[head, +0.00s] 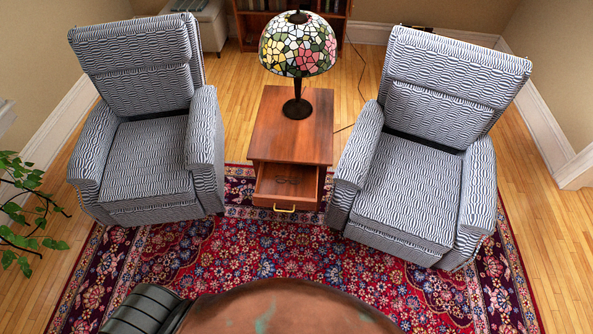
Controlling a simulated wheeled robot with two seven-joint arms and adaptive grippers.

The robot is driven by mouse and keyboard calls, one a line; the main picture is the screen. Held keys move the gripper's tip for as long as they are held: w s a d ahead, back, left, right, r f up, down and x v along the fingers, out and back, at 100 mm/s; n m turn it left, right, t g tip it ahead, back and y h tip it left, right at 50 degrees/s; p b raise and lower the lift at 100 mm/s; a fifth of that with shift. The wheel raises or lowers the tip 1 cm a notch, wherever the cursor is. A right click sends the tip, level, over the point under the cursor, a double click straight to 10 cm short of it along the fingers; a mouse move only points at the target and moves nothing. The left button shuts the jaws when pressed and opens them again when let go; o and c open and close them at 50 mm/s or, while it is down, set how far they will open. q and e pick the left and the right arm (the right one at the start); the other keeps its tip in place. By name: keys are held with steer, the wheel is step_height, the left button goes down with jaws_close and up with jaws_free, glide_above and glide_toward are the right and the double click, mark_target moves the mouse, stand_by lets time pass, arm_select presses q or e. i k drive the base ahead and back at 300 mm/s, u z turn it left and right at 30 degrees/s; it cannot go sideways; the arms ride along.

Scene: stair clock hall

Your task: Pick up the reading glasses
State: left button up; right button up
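The reading glasses (286,180) appear as a small, thin dark shape lying in the open drawer (300,191) of the wooden side table (267,130). They are small at this distance, and I cannot make out their lenses or whether they are folded. The drawer is pulled out toward me and has a brass-coloured handle (285,209) on its front. Neither of my grippers shows in the head view, so I cannot see what state they are in.
A stained-glass lamp (297,46) stands on the side table. Patterned armchairs flank it, left (147,160) and right (408,190). A red rug (260,245) lies in front. A brown rounded surface (285,310) fills the bottom edge. A leafy plant (30,215) is at left.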

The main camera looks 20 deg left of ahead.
mark_target(279, 180)
steer(key=i, duration=0.95)
steer(key=u, duration=2.25)
